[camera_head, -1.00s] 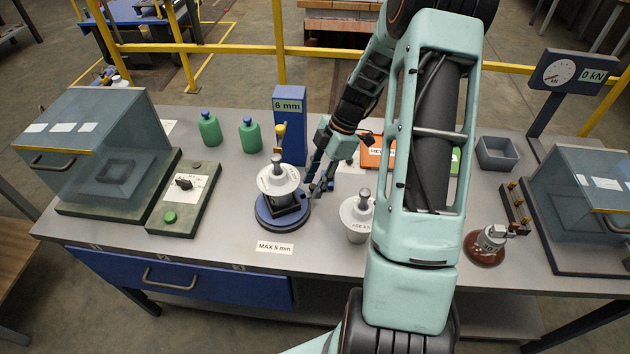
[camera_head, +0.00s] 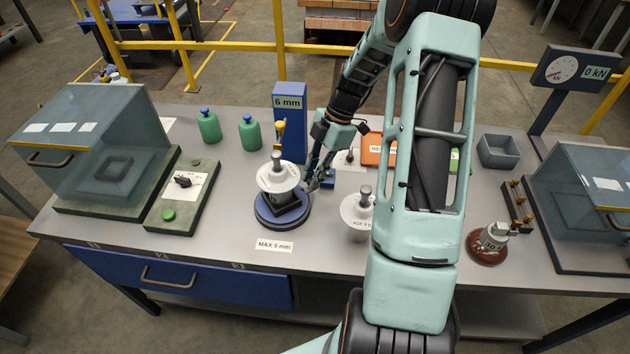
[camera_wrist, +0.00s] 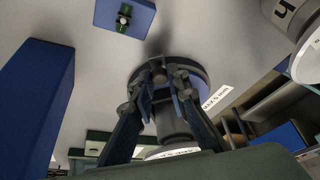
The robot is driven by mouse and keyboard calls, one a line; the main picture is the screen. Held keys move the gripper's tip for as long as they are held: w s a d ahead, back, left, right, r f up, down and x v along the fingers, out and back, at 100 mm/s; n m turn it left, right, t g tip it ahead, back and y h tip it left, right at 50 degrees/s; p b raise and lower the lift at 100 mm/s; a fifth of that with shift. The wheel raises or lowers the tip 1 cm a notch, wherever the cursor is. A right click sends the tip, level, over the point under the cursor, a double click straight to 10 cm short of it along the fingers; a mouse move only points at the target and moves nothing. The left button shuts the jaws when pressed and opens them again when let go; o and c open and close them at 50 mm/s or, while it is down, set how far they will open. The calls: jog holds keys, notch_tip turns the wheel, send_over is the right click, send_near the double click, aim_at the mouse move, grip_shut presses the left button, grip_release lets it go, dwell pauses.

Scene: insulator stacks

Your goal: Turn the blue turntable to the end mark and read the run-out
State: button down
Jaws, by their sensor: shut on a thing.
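The blue turntable (camera_head: 282,222) is a round disc with a dark square holder, standing left of centre on the bench. A pale grey insulator (camera_head: 278,178) stands upright on it. My gripper (camera_head: 312,187) is at the turntable's right edge. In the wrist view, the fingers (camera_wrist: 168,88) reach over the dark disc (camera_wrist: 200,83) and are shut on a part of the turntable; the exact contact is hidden. The blue gauge column (camera_head: 290,128) behind it reads 6 mm. A label (camera_head: 274,245) in front says MAX 5 mm.
A second pale insulator (camera_head: 357,213) stands right of the turntable, close to my arm. A brown insulator (camera_head: 489,243) and a grey bin (camera_head: 498,151) are farther right. A green control box (camera_head: 182,198) and a clear-hooded case (camera_head: 88,150) are on the left.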

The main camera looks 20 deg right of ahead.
jog(key=shift+w+a+n+g+b, duration=0.15)
jog(key=shift+w+n+g, duration=0.15)
jog(key=shift+w+n, duration=0.35)
jog(key=shift+w+a+n+g+b, duration=0.15)
jog(key=shift+w+n+g, duration=0.15)
jog(key=shift+w+n, duration=0.35)
jog(key=shift+s, duration=0.15)
jog(key=c, duration=1.8)
grip_release()
jog(key=shift+c, duration=0.2)
jog(key=v, duration=1.2)
jog(key=shift+a, duration=0.15)
